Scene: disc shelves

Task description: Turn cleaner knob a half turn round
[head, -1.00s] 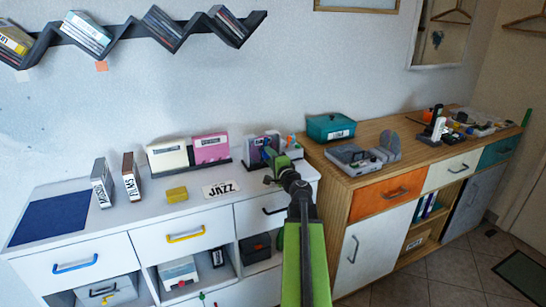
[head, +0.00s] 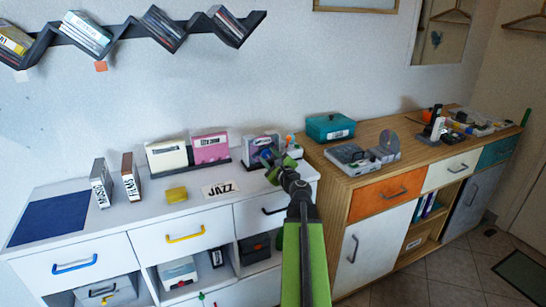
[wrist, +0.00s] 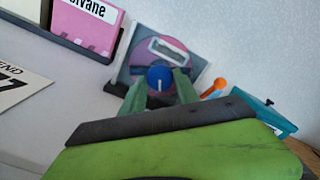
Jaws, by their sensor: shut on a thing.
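The disc cleaner (wrist: 137,67) stands at the right end of the white cabinet top, with a disc on its face. It also shows in the head view (head: 250,146), partly hidden by my gripper. Its round blue knob (wrist: 160,74) has a white mark that looks nearly upright in the wrist view. My gripper (wrist: 161,84) is shut on the knob, one green finger on each side. In the head view my gripper (head: 271,156) reaches the cleaner's front from the lower right.
Pink (head: 210,147) and cream (head: 167,156) cases stand left of the cleaner. A JAZZ card (head: 220,189) and a yellow block (head: 176,194) lie in front. An orange-tipped item (wrist: 217,86) stands close to the right. The wooden cabinet (head: 345,180) adjoins on the right.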

